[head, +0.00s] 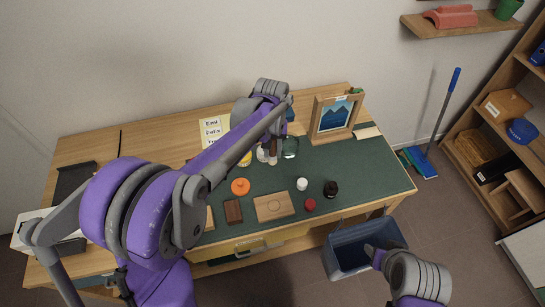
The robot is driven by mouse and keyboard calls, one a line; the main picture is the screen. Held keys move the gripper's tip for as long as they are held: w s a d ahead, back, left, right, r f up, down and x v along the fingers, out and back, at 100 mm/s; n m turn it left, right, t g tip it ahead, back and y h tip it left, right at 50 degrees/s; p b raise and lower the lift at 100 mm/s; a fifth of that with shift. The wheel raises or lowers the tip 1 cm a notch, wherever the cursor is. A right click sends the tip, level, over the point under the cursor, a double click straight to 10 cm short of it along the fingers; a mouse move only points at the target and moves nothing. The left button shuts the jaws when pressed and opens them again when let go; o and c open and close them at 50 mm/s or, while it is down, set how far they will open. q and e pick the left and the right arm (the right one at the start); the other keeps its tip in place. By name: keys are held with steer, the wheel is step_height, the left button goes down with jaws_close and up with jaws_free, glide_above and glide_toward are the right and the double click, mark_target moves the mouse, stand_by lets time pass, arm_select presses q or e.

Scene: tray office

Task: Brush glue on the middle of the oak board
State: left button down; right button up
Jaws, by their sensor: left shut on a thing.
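The oak board (274,206), a light wooden block with a round mark in its middle, lies flat near the front of the green mat. My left gripper (271,137) is behind it at the back of the mat, partly hidden by my own arm. It is shut on a thin upright brown thing (273,147) that looks like the brush handle; its lower end stands among small pots, and I cannot tell if it is inside one. A clear glass jar (290,148) stands just right of it. My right gripper (375,251) is low at the right, near the bin; its fingers are unclear.
A dark brown board (233,211) lies left of the oak board. An orange lid (240,186), white pot (302,184), red pot (310,204) and black pot (331,188) stand around it. A picture frame (316,133) stands back right. A blue bin (347,258) is below the front edge.

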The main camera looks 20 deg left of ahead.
stand_by(0.3)
arm_select(q)
steer(key=w+a+r+t+h+p, duration=0.1)
steer(key=w+a+t+h+p, duration=0.15)
steer(key=w+a, duration=0.35)
steer(key=shift+t+y, duration=0.35)
steer(key=shift+t, duration=0.1)
steer(key=shift+w+a+f+b, duration=0.1)
steer(key=shift+f+b, duration=0.6)
steer(key=shift+f, duration=0.75)
steer(key=shift+w+f+b, duration=0.1)
steer(key=shift+f+b, duration=0.6)
steer(key=shift+f, duration=0.75)
arm_select(e)
steer(key=shift+s+f, duration=0.1)
steer(key=shift+f, duration=0.1)
arm_select(q)
steer(key=shift+f+b, duration=0.5)
steer(key=shift+f, duration=0.1)
arm_select(e)
steer(key=shift+s+f, duration=0.15)
steer(key=shift+f, duration=0.45)
arm_select(q)
steer(key=shift+r, duration=0.1)
